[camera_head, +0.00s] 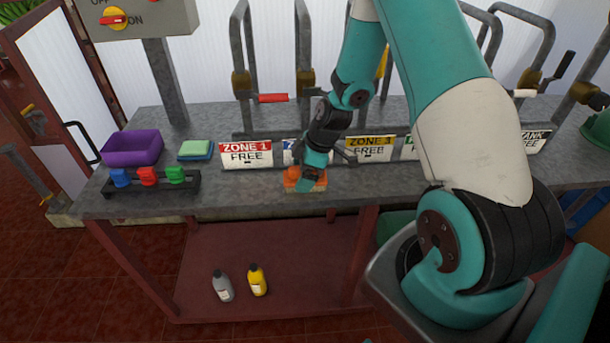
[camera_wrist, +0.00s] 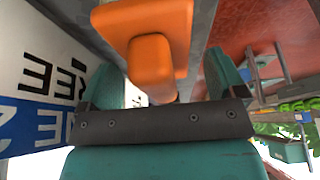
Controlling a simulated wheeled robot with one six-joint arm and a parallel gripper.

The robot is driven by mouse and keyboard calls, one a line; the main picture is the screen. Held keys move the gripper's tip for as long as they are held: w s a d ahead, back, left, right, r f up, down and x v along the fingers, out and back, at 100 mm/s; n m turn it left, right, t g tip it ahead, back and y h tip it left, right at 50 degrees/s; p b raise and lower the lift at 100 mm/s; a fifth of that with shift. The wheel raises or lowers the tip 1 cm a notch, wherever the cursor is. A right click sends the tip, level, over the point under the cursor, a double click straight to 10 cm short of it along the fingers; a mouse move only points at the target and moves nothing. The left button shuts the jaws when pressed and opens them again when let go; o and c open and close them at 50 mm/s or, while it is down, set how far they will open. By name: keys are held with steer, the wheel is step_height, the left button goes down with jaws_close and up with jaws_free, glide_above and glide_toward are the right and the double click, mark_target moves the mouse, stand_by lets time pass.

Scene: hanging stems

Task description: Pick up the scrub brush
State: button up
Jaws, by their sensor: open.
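The scrub brush (camera_head: 292,181) is orange with a paler block-like base and lies near the front edge of the grey bench. It also shows in the wrist view (camera_wrist: 150,58), where its orange grip reaches into the space between my fingers. My gripper (camera_head: 310,170) points down at the brush and hides part of it in the head view. In the wrist view my gripper (camera_wrist: 161,72) is open, with one finger on each side of the orange grip. Gaps show on both sides, and I cannot tell whether anything touches.
Zone signs (camera_head: 246,155) stand just behind the brush, one close beside my gripper. To the left are a rack of coloured clips (camera_head: 148,177), a sponge (camera_head: 195,150) and a purple tub (camera_head: 132,148). Metal pipes (camera_head: 305,50) rise behind. Two bottles (camera_head: 257,280) stand on the lower shelf.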

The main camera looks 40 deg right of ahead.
steer(key=shift+f, duration=0.15)
steer(key=c, duration=1.1)
steer(key=shift+o, duration=0.2)
step_height(320, 180, up, 20)
steer(key=b, duration=0.2)
steer(key=o, duration=0.4)
steer(key=shift+c, duration=1.3)
